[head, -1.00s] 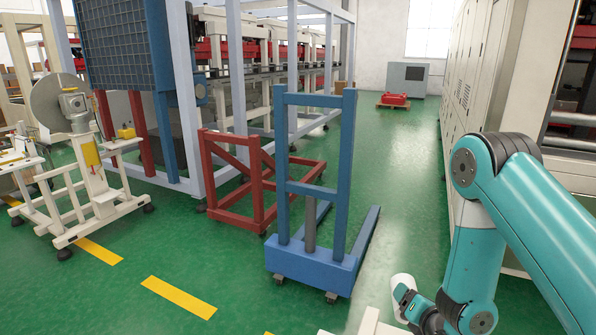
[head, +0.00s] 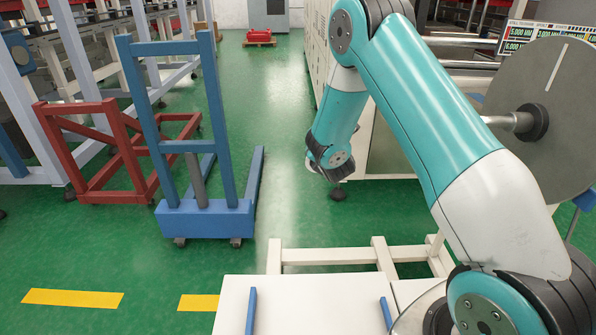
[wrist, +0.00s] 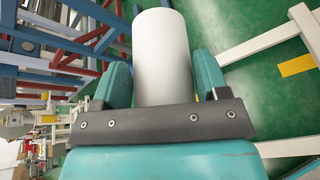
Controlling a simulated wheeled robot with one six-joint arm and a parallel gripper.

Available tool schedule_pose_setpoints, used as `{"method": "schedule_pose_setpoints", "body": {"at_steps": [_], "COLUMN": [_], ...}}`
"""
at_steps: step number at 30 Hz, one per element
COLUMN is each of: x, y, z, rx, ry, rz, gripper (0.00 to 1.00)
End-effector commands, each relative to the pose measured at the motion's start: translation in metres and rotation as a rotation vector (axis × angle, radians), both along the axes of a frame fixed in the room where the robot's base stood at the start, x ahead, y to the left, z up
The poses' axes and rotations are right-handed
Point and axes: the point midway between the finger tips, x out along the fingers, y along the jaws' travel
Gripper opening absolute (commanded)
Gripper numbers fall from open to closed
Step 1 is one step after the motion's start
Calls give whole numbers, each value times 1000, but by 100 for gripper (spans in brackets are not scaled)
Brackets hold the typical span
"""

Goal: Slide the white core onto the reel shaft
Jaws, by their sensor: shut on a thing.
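The white core (wrist: 160,60) is a smooth white cylinder in the wrist view. My gripper (wrist: 162,75) is shut on it, one teal finger on each side. In the head view the core and my fingers do not show; only my wrist end is seen, over the green floor left of the machine. The reel shaft (head: 508,122) is a metal rod at the right of the head view. It sticks out to the left from a dark hub on a large grey disc (head: 560,125). My gripper is well to the left of the shaft, apart from it.
A blue lifter frame (head: 205,217) and a red frame (head: 110,160) stand on the left. A white table (head: 310,300) with blue strips and a white floor frame (head: 330,255) are in front. A display panel (head: 550,38) is above the disc. Green floor is clear in the middle.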

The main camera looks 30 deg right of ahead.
Motion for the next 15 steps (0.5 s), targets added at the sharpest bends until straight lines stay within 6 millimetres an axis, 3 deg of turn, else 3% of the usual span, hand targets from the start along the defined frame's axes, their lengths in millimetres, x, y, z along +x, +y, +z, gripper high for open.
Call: {"method": "schedule_pose_setpoints", "body": {"at_steps": [1, 5, 9, 12, 15], "x": [3, 0, -19, -42, -66], "y": [-25, -92, -158, -196, -221], "z": [7, 22, 47, 67, 83], "rx": [-3, -1, 0, 1, 3], "ry": [-2, -5, -10, -13, -13], "rz": [-82, -337, -651, -886, -1098], "gripper": [29, 29, 29, 29, 29]}}
